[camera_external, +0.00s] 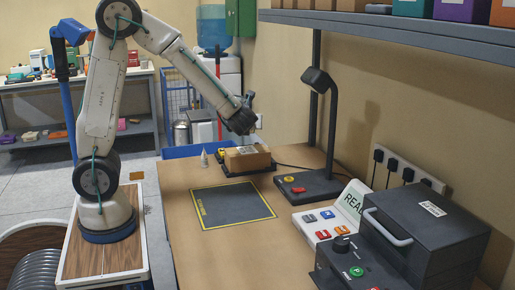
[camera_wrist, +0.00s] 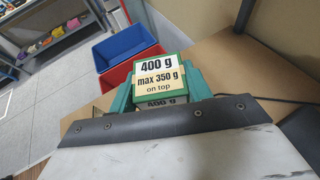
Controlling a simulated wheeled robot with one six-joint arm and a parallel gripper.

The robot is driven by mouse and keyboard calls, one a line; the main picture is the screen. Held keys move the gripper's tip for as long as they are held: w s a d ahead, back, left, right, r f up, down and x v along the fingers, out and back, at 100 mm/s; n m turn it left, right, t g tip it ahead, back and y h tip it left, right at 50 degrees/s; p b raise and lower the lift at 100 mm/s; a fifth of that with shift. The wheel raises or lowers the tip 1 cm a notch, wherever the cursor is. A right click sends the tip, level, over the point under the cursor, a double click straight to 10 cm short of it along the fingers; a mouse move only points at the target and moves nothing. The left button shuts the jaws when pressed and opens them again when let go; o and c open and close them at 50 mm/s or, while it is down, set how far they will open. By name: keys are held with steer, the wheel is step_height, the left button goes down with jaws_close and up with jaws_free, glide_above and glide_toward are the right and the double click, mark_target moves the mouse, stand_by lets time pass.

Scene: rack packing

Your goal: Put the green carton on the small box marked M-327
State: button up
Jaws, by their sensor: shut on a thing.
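The green carton (camera_wrist: 159,71) shows in the wrist view, with a label reading 400 g and max 350 g on top. My gripper (camera_wrist: 158,90) has its teal fingers shut on the carton's two sides. In the external view my gripper (camera_external: 241,121) hangs above the far end of the table; I cannot make out the carton there. A small brown box (camera_external: 247,160) with a pale label stands on a dark base below my gripper. Its marking is too small to read, so I cannot tell whether it is M-327.
A white small bottle (camera_external: 204,158) and a yellow item (camera_external: 222,153) stand near the brown box. A dark lamp-like stand (camera_external: 316,185) rises to the right. A yellow-edged dark mat (camera_external: 232,205) lies empty. Blue (camera_wrist: 122,43) and red (camera_wrist: 116,76) bins are beyond the table.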

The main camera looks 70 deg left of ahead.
mark_target(247, 150)
step_height(247, 150, down, 7)
steer(key=shift+r, duration=0.1)
steer(key=shift+f, duration=0.2)
steer(key=o, duration=1.3)
steer(key=shift+r, duration=0.15)
